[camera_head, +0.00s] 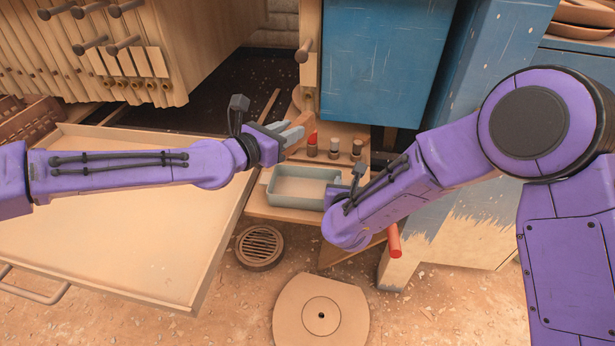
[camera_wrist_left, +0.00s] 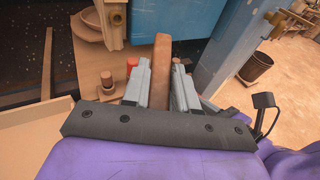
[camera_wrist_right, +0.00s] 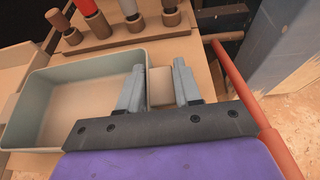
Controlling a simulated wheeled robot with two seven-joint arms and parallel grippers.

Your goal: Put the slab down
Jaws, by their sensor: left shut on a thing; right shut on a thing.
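My left gripper (camera_head: 294,132) is shut on a narrow brown bar, which stands up between its fingers (camera_wrist_left: 160,85) in the left wrist view (camera_wrist_left: 161,60). It is above the back of a small wooden shelf. My right gripper (camera_wrist_right: 158,88) is shut on a pale tan block (camera_wrist_right: 161,86), at the right end of a grey-green tray (camera_wrist_right: 40,70). In the head view my right forearm hides these fingers, and the tray (camera_head: 304,204) shows just left of it. I cannot tell which held piece is the slab; both are only partly visible.
Several upright pegs or bottles (camera_head: 334,148) stand in a rack behind the tray. A red bar (camera_head: 394,241) juts out at the right. A wide empty wooden tray (camera_head: 130,235) lies at left. A blue panel (camera_head: 375,60) rises behind. A round drain (camera_head: 260,247) is on the floor.

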